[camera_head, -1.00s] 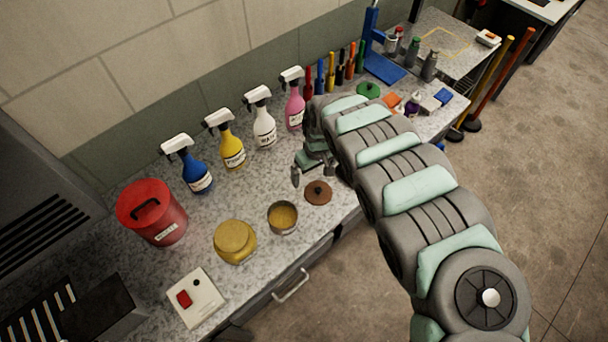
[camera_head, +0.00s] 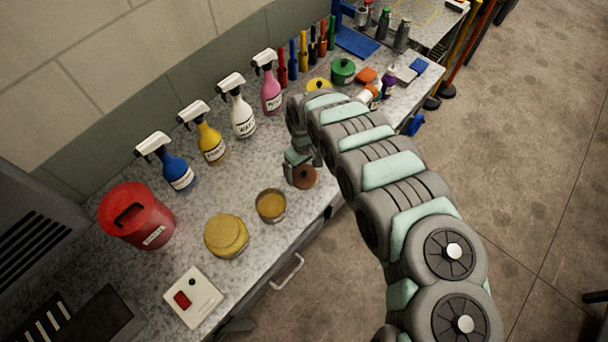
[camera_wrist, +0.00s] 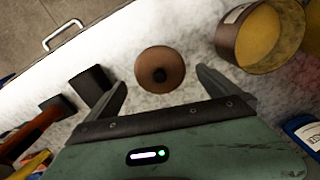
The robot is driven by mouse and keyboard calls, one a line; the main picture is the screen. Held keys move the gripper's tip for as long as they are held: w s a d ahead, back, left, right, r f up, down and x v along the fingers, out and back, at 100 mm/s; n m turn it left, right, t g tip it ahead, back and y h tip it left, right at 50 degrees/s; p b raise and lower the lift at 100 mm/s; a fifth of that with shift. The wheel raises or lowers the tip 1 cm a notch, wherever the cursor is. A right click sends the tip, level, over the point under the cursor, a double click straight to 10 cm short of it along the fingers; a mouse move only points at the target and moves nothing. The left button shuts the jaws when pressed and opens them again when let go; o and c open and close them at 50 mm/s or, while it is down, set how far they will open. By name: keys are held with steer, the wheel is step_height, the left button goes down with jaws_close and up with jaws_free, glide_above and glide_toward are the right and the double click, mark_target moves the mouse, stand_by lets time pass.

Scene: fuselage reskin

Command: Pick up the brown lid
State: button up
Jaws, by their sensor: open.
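The brown lid (camera_head: 305,177) is a round disc with a dark knob, lying on the speckled counter near its front edge. In the wrist view the brown lid (camera_wrist: 160,70) lies ahead of and between the two fingers. My gripper (camera_wrist: 160,97) is open and empty, with its fingers spread wider than the lid and apart from it.
An open tin with yellow contents (camera_head: 271,206) stands left of the lid, close to one finger in the wrist view. A yellow-lidded jar (camera_head: 227,236), red bin (camera_head: 138,215) and several spray bottles (camera_head: 207,135) stand farther left and behind. A drawer handle (camera_head: 287,272) is below the edge.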

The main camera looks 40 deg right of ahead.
mark_target(305, 174)
steer(key=shift+d+f, duration=0.1)
steer(key=shift+f, duration=1.8)
steer(key=shift+c, duration=0.3)
steer(key=c, duration=1.1)
